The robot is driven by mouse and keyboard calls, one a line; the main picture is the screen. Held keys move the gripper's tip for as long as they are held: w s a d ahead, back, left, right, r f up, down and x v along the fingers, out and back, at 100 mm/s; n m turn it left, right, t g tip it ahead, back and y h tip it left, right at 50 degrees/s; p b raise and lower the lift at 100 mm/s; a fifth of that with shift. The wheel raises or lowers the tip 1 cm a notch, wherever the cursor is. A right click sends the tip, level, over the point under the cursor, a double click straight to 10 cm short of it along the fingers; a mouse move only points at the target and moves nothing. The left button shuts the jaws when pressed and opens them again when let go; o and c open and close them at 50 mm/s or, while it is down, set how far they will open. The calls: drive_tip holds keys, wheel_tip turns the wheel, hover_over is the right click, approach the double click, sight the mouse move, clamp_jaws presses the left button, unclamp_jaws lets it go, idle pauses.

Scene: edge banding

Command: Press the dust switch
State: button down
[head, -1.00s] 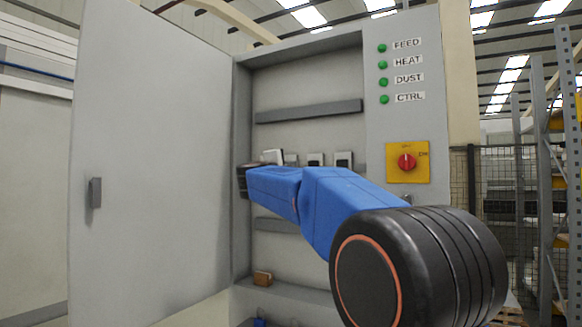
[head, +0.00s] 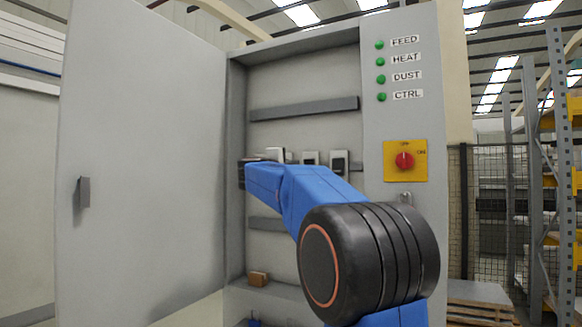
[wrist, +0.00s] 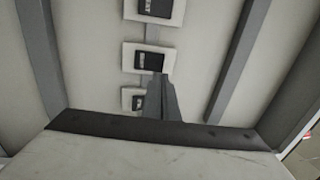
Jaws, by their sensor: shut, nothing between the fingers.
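A row of pale switches with dark rockers is mounted inside the open grey cabinet. In the wrist view I see a top switch (wrist: 158,8), a middle switch (wrist: 149,59) and a partly covered lower switch (wrist: 131,98). Their lettering is too blurred to read, so I cannot tell which is dust. My gripper (wrist: 157,80) is shut and empty, its tips at the lower edge of the middle switch; contact is unclear. In the head view two switches (head: 310,158) (head: 339,161) show beyond my blue arm, which hides the fingers. The DUST label (head: 406,76) has a green lamp (head: 381,79).
The cabinet door (head: 145,160) stands open on the left. Grey rails (head: 303,109) run above and below the switches. A red rotary knob (head: 404,161) on a yellow plate is on the right panel. A small brown block (head: 258,279) sits low in the cabinet.

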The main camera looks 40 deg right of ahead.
sight(308, 161)
drive_tip(key=x, duration=0.9)
drive_tip(key=shift+d, duration=0.25)
